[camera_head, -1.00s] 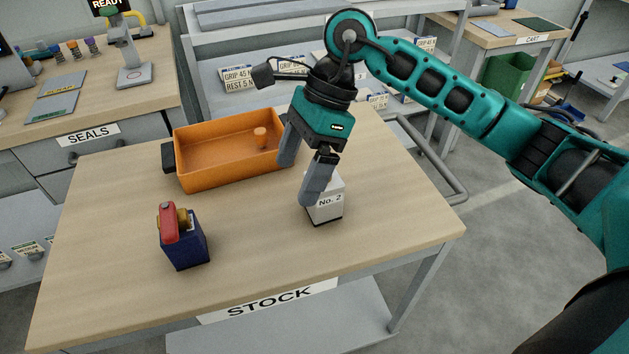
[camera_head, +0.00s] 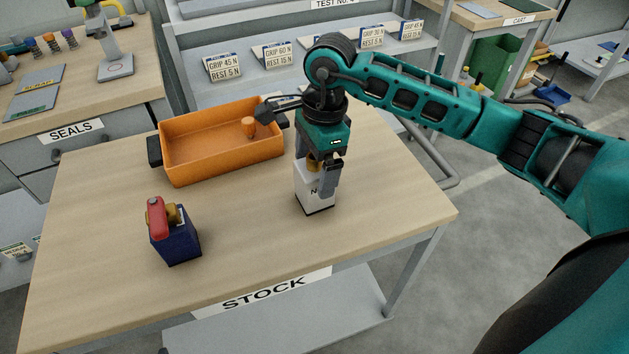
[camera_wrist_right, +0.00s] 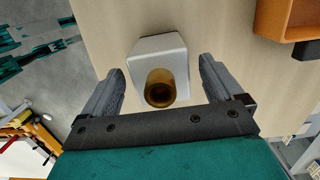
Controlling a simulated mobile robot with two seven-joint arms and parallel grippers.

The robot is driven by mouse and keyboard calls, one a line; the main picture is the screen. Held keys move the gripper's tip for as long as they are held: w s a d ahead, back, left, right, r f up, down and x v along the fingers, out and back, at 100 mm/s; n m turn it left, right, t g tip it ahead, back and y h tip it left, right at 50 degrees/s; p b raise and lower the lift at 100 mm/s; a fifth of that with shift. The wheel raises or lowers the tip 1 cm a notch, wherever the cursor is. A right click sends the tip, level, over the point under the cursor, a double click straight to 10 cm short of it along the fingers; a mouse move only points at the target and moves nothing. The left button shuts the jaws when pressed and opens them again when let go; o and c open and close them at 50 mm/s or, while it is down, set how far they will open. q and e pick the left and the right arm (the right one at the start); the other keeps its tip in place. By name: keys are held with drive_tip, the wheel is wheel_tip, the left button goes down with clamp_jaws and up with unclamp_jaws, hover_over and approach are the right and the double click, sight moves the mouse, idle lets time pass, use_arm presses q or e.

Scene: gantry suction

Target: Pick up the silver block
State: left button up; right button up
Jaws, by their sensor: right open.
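In the right wrist view the open fingers (camera_wrist_right: 160,82) lie on either side of the brass fitting, with gaps on both sides. The gripper hides part of the block in the head view. My left gripper is not in view.
An orange bin (camera_head: 222,150) holding a small orange peg stands behind and left of the block. A blue block (camera_head: 178,245) with a red-and-brass top stands at the front left. The stock table (camera_head: 250,235) is clear between them. A shelf stands behind.

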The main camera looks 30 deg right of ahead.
drive_tip(key=shift+a+f, duration=0.1)
drive_tip(key=shift+f, duration=1.2)
drive_tip(key=shift+c, duration=0.4)
drive_tip(key=c, duration=1.4)
drive_tip(key=shift+w, duration=0.1)
drive_tip(key=shift+c, duration=0.2)
drive_tip(key=shift+r, duration=0.15)
